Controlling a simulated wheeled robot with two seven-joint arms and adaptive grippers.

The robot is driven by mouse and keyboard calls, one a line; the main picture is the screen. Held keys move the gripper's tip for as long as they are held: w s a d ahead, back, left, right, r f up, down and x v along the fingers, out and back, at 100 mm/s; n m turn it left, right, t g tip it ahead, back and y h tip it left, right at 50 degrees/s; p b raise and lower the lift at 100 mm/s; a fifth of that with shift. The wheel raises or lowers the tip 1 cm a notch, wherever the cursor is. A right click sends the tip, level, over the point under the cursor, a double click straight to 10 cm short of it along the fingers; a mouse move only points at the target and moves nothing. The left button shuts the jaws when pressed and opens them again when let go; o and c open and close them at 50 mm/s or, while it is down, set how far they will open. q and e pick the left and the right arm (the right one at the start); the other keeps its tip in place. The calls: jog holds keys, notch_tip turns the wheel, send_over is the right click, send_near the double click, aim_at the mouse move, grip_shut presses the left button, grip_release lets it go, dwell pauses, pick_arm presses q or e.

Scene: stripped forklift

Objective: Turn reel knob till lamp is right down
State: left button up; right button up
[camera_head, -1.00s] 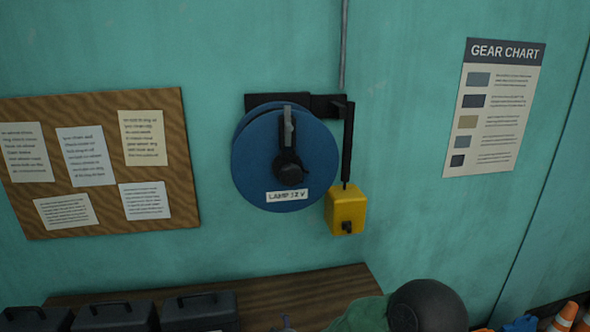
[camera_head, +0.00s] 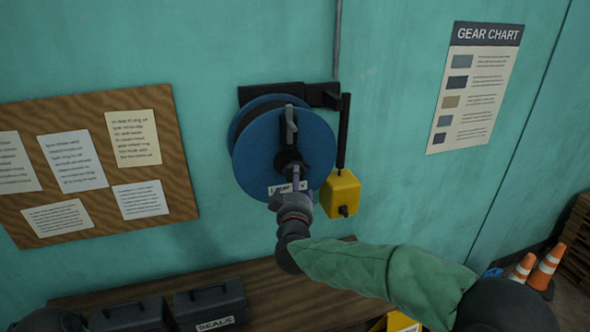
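The blue reel (camera_head: 255,160) is mounted on the teal wall, with a grey crank-like handle (camera_head: 290,125) and a dark knob (camera_head: 288,158) on its face. Its "LAMP 12 V" label (camera_head: 276,190) is partly covered by my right gripper. The yellow lamp (camera_head: 340,193) hangs at the lower right of the reel, close under a black vertical bar (camera_head: 343,130). My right gripper (camera_head: 296,173) is in front of the reel, its fingertips at or just below the knob. Whether they touch it, and how far they are apart, is unclear. My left gripper is out of view.
A wooden shelf (camera_head: 245,285) with black cases (camera_head: 210,304) runs below the reel. A corkboard (camera_head: 95,185) is on the left, a gear chart (camera_head: 475,90) on the right. Orange cones (camera_head: 545,267) stand at lower right.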

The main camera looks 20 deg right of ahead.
jog(key=p, duration=0.1)
send_near(284, 161)
jog(key=w+d, duration=0.4)
jog(key=shift+w+d+f, duration=0.15)
jog(key=shift+d+f, duration=0.1)
jog(key=shift+f, duration=0.1)
jog(key=c, duration=1.1)
